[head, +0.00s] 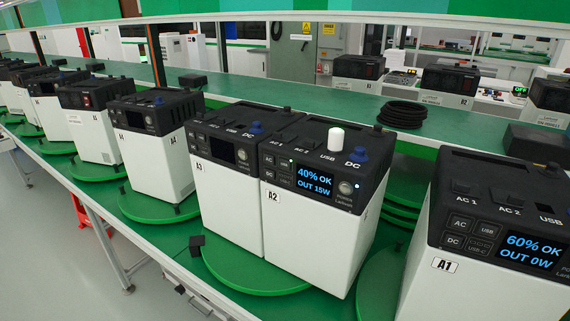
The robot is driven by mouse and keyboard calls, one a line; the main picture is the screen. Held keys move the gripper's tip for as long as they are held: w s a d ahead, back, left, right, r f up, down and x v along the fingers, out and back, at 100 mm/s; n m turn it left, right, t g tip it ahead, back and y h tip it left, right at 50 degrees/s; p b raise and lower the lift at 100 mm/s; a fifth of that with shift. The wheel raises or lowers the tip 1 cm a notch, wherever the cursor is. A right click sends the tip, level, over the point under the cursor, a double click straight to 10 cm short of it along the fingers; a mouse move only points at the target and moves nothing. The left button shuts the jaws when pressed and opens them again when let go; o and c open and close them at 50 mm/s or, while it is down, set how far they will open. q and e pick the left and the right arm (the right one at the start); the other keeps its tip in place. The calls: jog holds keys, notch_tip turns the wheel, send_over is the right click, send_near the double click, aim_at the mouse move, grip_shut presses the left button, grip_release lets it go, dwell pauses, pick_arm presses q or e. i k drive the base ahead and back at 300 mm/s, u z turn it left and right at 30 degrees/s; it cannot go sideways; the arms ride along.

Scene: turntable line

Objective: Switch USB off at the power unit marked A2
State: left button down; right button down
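The power unit marked A2 (310,235) stands right of centre, a white box with a black top. Its lit display (315,183) reads 40% OK, OUT 15W. A white upright cylinder (336,139) stands on its top behind the USB label (328,157). A blue plug (357,154) sits behind the DC label. Small front buttons (277,168) lie left of the display; their lettering is too small to read surely. A small light shows near the upper ones. A round lit knob (346,188) is right of the display. Neither gripper is in view.
Unit A1 (480,275) stands close at the right, its display reading 60% OK, OUT 0W. Unit A3 (225,200) is tight against A2's left side. More units line the left on green turntables (158,207). A black coil (402,114) lies behind A2.

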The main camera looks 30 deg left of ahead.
aim_at(284, 163)
jog(key=k, duration=1.35)
jog(key=z, duration=0.7)
jog(key=i, duration=1.3)
jog(key=u, duration=0.8)
jog(key=i, duration=0.5)
jog(key=u, duration=0.5)
